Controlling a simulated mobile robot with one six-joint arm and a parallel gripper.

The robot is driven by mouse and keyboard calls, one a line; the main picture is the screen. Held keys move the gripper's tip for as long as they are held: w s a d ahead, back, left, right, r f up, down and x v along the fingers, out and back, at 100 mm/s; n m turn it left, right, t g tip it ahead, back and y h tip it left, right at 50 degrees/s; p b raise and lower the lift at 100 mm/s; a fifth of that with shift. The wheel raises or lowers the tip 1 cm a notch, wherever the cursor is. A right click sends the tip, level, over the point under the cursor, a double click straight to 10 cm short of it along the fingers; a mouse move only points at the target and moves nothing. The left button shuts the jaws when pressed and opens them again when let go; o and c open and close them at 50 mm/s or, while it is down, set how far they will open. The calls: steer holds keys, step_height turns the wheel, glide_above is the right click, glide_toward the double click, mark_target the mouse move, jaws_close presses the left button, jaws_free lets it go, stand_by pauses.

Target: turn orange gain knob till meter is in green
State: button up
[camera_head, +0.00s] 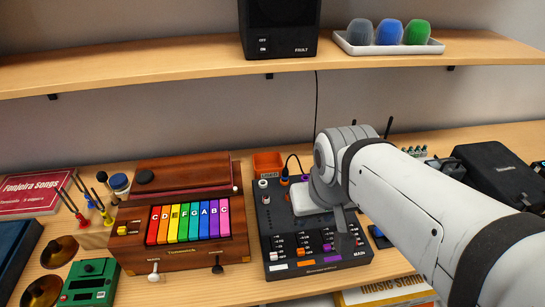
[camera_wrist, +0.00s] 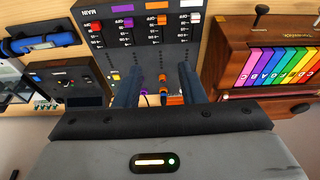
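The black mixer (camera_head: 272,238) lies on the table below my arm, with coloured fader caps and colour strips along its front. In the wrist view the mixer (camera_wrist: 145,42) appears upside down, with an orange fader cap (camera_wrist: 160,20) among red, purple and white ones. My gripper (camera_wrist: 160,72) is over the mixer with its two dark fingers apart. Between them show a purple plug or knob (camera_wrist: 143,92), an orange one (camera_wrist: 163,93) and a dark cable. I cannot tell which orange part is the gain knob. I cannot make out the meter; my gripper (camera_head: 343,238) hides part of the panel.
A wooden xylophone box (camera_head: 180,258) with rainbow keys stands close left of the mixer. A black case (camera_head: 490,170) is at the right. A shelf (camera_head: 180,70) with a speaker (camera_head: 279,28) runs above.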

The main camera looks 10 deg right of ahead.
steer(key=shift+d, duration=0.1)
steer(key=shift+o, duration=0.5)
steer(key=w+f+n+g, duration=0.1)
steer(key=w+f+n, duration=0.1)
steer(key=w, duration=0.5)
steer(key=w+f+n+g, duration=0.1)
steer(key=w+f+n, duration=0.1)
steer(key=w+f, duration=0.2)
steer(key=w+f+n+g, duration=0.1)
steer(key=w+f+n, duration=0.2)
steer(key=w, duration=0.7)
steer(key=shift+w+d, duration=0.2)
steer(key=shift+w, duration=0.15)
steer(key=shift+w+f, duration=0.25)
steer(key=shift+f, duration=0.35)
step_height(320, 180, down, 7)
steer(key=shift+f+p, duration=0.1)
steer(key=shift+p, duration=0.3)
